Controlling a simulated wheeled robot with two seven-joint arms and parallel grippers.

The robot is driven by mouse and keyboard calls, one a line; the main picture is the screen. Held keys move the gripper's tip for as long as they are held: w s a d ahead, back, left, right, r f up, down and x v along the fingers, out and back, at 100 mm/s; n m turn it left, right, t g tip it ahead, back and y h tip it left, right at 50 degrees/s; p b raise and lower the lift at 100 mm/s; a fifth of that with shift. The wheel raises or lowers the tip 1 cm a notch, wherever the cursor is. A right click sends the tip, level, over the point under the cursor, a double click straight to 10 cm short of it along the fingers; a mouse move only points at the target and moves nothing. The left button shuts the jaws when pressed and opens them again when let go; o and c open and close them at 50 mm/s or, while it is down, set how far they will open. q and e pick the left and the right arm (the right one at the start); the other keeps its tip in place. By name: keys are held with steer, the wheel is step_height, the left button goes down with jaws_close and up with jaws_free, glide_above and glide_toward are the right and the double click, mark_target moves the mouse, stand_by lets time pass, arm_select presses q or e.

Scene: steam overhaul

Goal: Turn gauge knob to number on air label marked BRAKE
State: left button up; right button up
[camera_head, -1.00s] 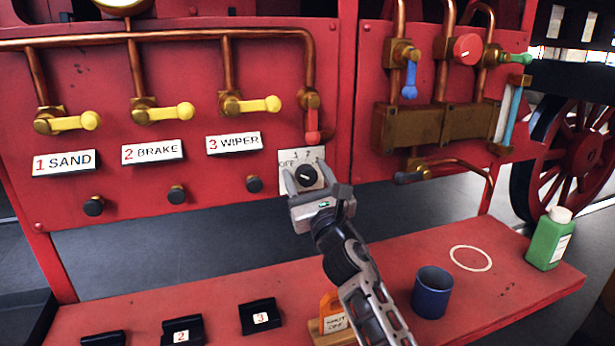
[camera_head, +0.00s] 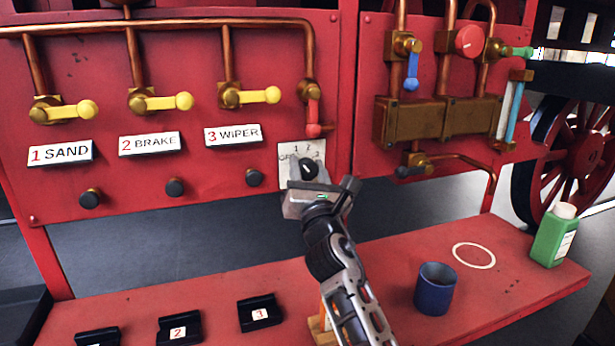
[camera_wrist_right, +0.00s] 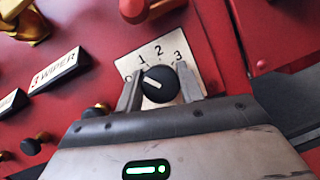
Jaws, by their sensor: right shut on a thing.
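The BRAKE label (camera_head: 150,144) is a white plate with a red 2, between the SAND label (camera_head: 61,152) and the WIPER label (camera_head: 233,135). My left gripper is out of view.
Yellow-handled valves (camera_head: 164,102) line the red panel above the labels. A red shelf (camera_head: 400,265) below carries a blue cup (camera_head: 434,290), a green bottle (camera_head: 554,236) and black numbered holders (camera_head: 260,313). My right forearm hides part of the shelf.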

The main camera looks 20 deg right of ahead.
steer(key=m+g+h, duration=0.1)
steer(key=m, duration=0.2)
steer(key=m+g+h, duration=0.1)
steer(key=m+h, duration=0.1)
steer(key=m, duration=0.2)
steer(key=shift+m, duration=0.3)
steer(key=m+g+h+p, duration=0.1)
steer(key=m, duration=0.3)
steer(key=shift+f+m+g+h+p, duration=0.1)
steer(key=shift+m+g+h+p, duration=0.2)
steer(key=shift+m+g+p, duration=0.65)
steer(key=shift+m+t, duration=0.25)
steer(key=shift+m, duration=0.1)
steer(key=shift+f, duration=0.1)
steer(key=o, duration=1)
